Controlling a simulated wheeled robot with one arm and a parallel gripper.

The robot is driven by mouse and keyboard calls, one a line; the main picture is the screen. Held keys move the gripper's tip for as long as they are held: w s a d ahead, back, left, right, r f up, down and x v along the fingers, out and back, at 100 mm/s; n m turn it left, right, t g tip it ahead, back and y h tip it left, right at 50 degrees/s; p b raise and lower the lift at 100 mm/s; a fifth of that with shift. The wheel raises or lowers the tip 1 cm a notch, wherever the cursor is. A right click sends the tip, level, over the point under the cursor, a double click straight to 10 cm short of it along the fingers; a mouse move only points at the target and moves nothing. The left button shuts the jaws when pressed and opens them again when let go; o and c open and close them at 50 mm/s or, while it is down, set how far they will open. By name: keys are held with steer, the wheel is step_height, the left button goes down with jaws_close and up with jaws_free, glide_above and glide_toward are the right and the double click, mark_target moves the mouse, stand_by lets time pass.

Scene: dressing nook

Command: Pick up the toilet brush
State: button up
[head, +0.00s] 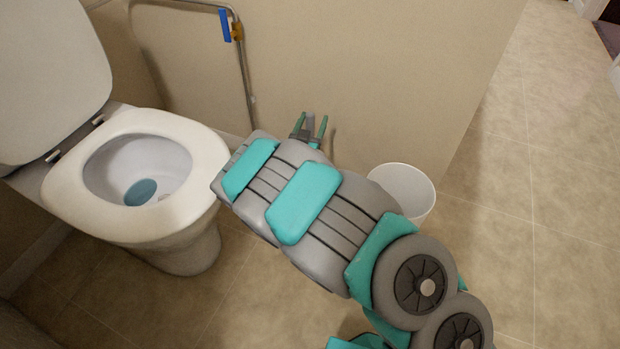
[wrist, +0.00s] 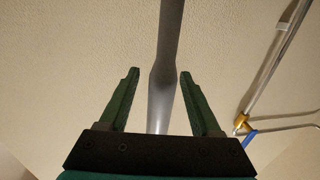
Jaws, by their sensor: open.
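A grey rod that looks like the toilet brush handle (wrist: 165,75) stands against the wall side in the wrist view. It runs from the top edge down between my gripper's two green fingers (wrist: 159,73), with a gap on each side. My gripper is open and not closed on it. In the head view my gripper (head: 312,120) is near the wall, right of the toilet, with a small grey piece between its fingers. My arm hides the rest of the brush there, and its lower end is not visible.
A white toilet (head: 190,215) with its lid up stands left of my arm. A metal rail (head: 247,75) with a blue and brass fitting is on the wall. A white bin (head: 408,185) stands right, partly behind my arm. Tiled floor (head: 560,180) is clear at right.

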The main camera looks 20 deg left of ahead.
steer(key=shift+c, duration=0.2)
jaws_close()
stand_by(0.4)
stand_by(0.9)
